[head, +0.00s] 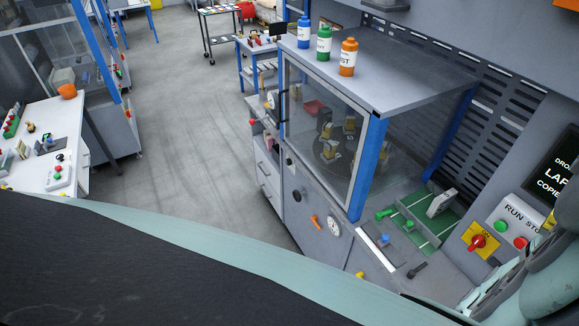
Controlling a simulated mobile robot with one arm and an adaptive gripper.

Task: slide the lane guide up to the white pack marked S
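A white pack (441,203) stands tilted on the green lane board (432,235) at the right, in front of the glazed cabinet. A dark mark shows on it, but it is too small to read as an S. The board has white lines across it. A small green handled piece (385,213) is at its left edge and a green knob (409,225) is nearer its middle. I cannot tell which part is the lane guide. The white pack is apart from both green parts. My gripper is not in view; only pale green parts of my arm show at lower right.
A blue knob (385,238) and a dark handle (417,270) are near the board's front. A yellow panel with a red switch (478,241) and a run/stop box (511,226) stand right. Blue, green and orange bottles (348,56) top the cabinet. Floor (190,120) is clear at left.

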